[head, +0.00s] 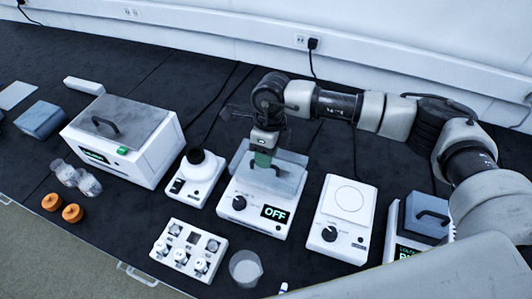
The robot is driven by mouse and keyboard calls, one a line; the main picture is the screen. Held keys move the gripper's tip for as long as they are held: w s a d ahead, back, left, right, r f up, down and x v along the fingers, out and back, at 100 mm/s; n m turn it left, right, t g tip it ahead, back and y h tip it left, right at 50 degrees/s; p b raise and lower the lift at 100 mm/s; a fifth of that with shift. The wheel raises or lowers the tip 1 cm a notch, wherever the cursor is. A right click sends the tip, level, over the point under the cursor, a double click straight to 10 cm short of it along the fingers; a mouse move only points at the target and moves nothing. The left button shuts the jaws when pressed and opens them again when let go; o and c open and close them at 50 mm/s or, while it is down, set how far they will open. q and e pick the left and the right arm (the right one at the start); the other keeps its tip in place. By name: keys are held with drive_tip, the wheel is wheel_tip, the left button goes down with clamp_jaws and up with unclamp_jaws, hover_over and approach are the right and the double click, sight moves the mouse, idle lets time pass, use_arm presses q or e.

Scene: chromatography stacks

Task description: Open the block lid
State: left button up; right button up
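A white block unit (228,215) with a dark knob and a display reading OFF stands in the middle of the bench. A grey lid (287,181) with a dark handle is at its top; I cannot tell whether it lies flat or is tilted. My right gripper (262,160) reaches in from the right and points down at the lid's handle area. Its fingers hide part of the lid, and whether they grip the handle is unclear. My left gripper is not in view.
A large lidded box (155,155) and a small device with a black top (203,177) stand left. A round-plate device (345,215) and a handled grey block (428,215) stand right. A valve block (187,252) and beaker (245,268) are in front. Cables run behind.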

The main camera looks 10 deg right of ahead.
drive_tip(key=shift+s+a+f, duration=0.1)
drive_tip(key=shift+s+f, duration=0.05)
drive_tip(key=shift+f, duration=0.4)
clamp_jaws()
drive_tip(key=shift+r, duration=0.1)
